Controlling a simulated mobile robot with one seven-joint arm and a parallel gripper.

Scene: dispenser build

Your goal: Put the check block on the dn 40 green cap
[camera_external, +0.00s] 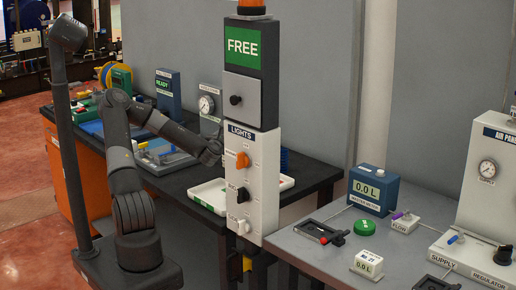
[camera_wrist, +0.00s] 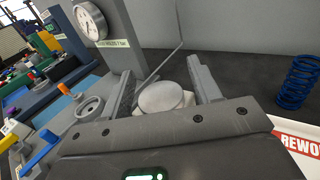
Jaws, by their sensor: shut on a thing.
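My gripper (camera_wrist: 163,80) is shut on a pale grey, round-topped piece (camera_wrist: 161,97) in the wrist view. I cannot tell for sure whether this piece is the check block. In the external view my gripper (camera_external: 213,152) is above the dark bench, beside the white LIGHTS panel, and what it holds cannot be made out there. A round green cap (camera_external: 365,228) lies on the grey bench at the right, well apart from my gripper. Its size marking is not readable.
The tall LIGHTS panel (camera_external: 249,185) stands between my gripper and the grey bench (camera_external: 305,250). A clamp-like fixture (camera_external: 321,232), blue meter (camera_external: 373,191) and small white meter (camera_external: 367,264) surround the cap. A blue coil (camera_wrist: 297,82) and white REWORK tray (camera_wrist: 290,135) are near my gripper.

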